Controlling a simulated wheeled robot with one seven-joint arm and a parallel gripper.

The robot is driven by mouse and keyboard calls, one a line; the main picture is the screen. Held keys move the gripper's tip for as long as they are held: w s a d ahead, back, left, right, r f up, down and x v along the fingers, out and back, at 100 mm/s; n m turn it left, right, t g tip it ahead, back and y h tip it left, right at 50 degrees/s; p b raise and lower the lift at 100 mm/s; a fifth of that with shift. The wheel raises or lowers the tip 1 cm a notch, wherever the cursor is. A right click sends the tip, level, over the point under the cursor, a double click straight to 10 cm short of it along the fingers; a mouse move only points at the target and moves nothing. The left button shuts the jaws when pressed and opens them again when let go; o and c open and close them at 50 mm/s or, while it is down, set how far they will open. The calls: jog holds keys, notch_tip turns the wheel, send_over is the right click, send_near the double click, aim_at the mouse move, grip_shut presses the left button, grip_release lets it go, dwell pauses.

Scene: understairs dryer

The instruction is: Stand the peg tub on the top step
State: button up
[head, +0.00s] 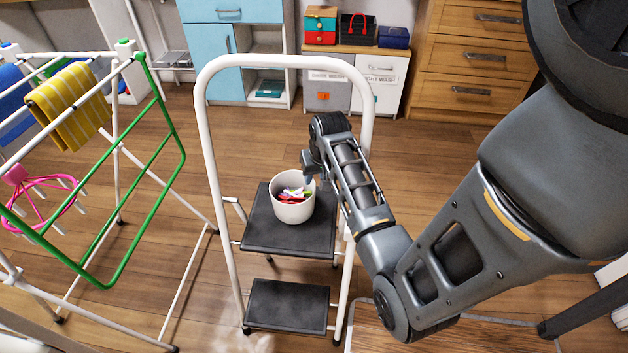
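The peg tub (293,211) is a small whitish round tub holding several coloured pegs. It is upright, over the dark top step (270,238) of the white-framed step stool. It appears to rest on the step, but I cannot tell for sure whether its base touches. My gripper (308,178) points down at the tub's far right rim. Its fingertips are small and partly hidden, so I cannot tell whether they are closed on the rim or apart from it.
The stool's white hoop rail (284,61) arches around my forearm and the tub. A lower step (287,306) is below. A drying rack (163,176) with a yellow striped towel (70,104) stands left. Cabinets and a wooden drawer chest (470,62) line the back.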

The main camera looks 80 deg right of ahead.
jog(key=a+r+n+t+h, duration=0.2)
jog(key=a+n+t, duration=0.4)
jog(key=a, duration=2)
jog(key=s+a+r+n+t+y, duration=0.2)
jog(key=s+a+r, duration=0.3)
jog(key=r, duration=0.5)
jog(key=s+a+r+n+t+y, duration=0.2)
jog(key=s+a+r+n+t, duration=0.2)
jog(key=s+a+r, duration=0.2)
notch_tip(320, 180, up, 4)
jog(key=a, duration=0.2)
jog(key=shift+a+r+n+t+y, duration=0.2)
jog(key=shift+a+n+t+y, duration=0.1)
jog(key=shift+a+n+t, duration=0.1)
